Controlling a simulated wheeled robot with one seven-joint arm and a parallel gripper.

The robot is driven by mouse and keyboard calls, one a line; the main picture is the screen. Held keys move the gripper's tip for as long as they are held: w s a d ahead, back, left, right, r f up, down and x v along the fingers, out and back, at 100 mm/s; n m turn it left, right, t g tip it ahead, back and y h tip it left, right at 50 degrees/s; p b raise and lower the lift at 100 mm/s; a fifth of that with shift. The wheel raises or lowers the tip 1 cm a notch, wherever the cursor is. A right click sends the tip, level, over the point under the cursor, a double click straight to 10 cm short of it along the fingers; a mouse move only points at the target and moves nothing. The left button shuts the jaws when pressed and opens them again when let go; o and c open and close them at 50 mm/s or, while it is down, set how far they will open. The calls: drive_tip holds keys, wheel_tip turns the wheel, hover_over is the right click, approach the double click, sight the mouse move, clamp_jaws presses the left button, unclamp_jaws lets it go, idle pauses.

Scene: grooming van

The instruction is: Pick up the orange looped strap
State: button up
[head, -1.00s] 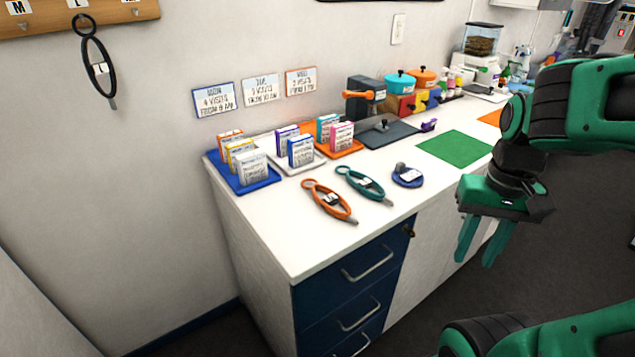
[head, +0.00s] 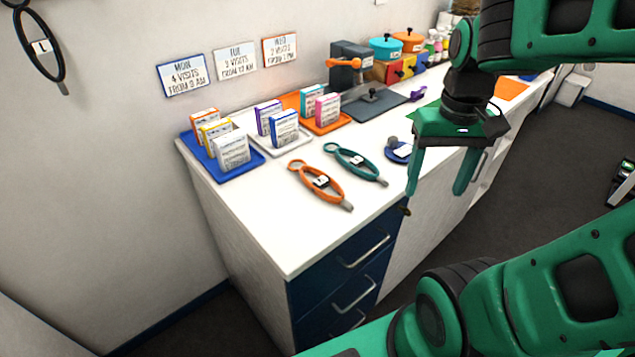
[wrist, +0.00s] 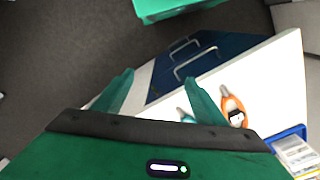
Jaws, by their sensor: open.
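The orange looped strap (head: 322,184) lies flat on the white counter near its front edge, with a white tag on its middle and a grey tip. It also shows in the wrist view (wrist: 232,105), to the right of my fingers. A teal looped strap (head: 355,163) lies beside it on the right; in the wrist view it is mostly hidden behind a finger. My gripper (head: 436,188) is open and empty, pointing down, to the right of both straps near the counter's front edge. Its fingers also show in the wrist view (wrist: 158,95).
Blue, white and orange trays with small boxes stand behind the straps; the blue tray (head: 256,164) is at the left. The counter front (head: 262,240) is clear. A black strap (head: 42,47) hangs on the wall.

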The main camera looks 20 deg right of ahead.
drive_tip(key=w+a+r+n, duration=0.25)
drive_tip(key=w+a, duration=0.25)
drive_tip(key=w, duration=0.4)
drive_tip(key=n, duration=0.6)
hover_over(320, 179)
drive_tip(key=a, duration=0.1)
drive_tip(key=f, duration=0.3)
drive_tip(key=shift+w+f, duration=0.25)
drive_tip(key=shift+f, duration=0.1)
drive_tip(key=shift+s+d+f, duration=0.1)
drive_tip(key=shift+d+f, duration=0.05)
drive_tip(key=shift+f, duration=0.9)
drive_tip(key=shift+s+d+f, duration=0.1)
drive_tip(key=shift+d+f, duration=0.05)
drive_tip(key=shift+f, duration=0.9)
drive_tip(key=shift+s+d+f, duration=0.1)
drive_tip(key=shift+d+f, duration=0.05)
drive_tip(key=shift+f, duration=0.9)
drive_tip(key=shift+c, duration=0.3)
drive_tip(key=c, duration=1.2)
drive_tip(key=shift+o, duration=0.2)
